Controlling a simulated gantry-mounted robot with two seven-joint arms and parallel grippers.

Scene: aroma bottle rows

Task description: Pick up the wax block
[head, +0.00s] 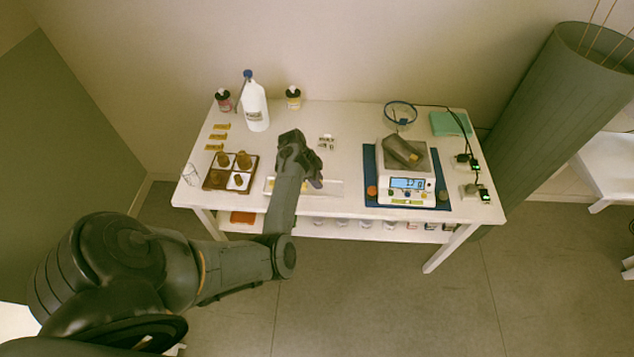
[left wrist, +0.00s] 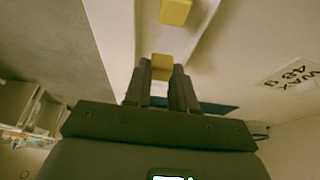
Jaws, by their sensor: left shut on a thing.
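In the left wrist view, my left gripper (left wrist: 161,82) is shut on a yellow wax block (left wrist: 161,64), which sticks out between the two fingertips. A second yellow block (left wrist: 175,11) lies farther along the pale strip-like tray (left wrist: 209,14). I cannot tell whether the held block still touches the tray. In the head view, my left gripper (head: 314,174) is over the white tray (head: 333,188) at the table's front middle, and my wrist hides part of the tray. The held block is hidden there. My right gripper is in neither view.
A digital scale (head: 402,190) on a blue mat (head: 370,165) bears a grey object (head: 403,151). A wooden tray (head: 229,171) with brown pieces stands left. A white bottle (head: 255,106) and small jars (head: 293,97) stand at the back. A printed wax label (left wrist: 293,76) lies nearby.

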